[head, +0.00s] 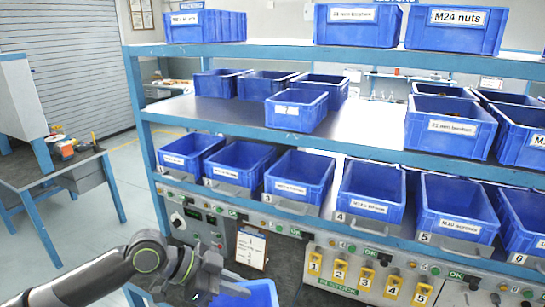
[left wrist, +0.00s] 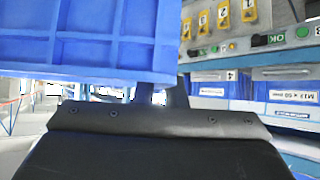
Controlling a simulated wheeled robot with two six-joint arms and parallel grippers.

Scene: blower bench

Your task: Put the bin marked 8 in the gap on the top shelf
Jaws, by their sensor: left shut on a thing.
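My left gripper (head: 222,280) is low in the head view, in front of the bench, shut on a blue bin (head: 258,294). The bin is cut off by the bottom edge. In the left wrist view the held bin's ribbed blue wall (left wrist: 105,40) fills the upper left, by the gripper (left wrist: 160,95). I cannot see a number on it. The top shelf (head: 340,56) has a wide open gap between a blue bin at the left (head: 205,25) and a labelled bin at the right (head: 357,24). My right gripper is out of view.
The middle shelf (head: 362,125) holds several blue bins, with bare room at its centre. A lower row of numbered bins (head: 300,178) stands above a control panel with yellow number tags (head: 340,272). A side table (head: 50,183) stands at the left.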

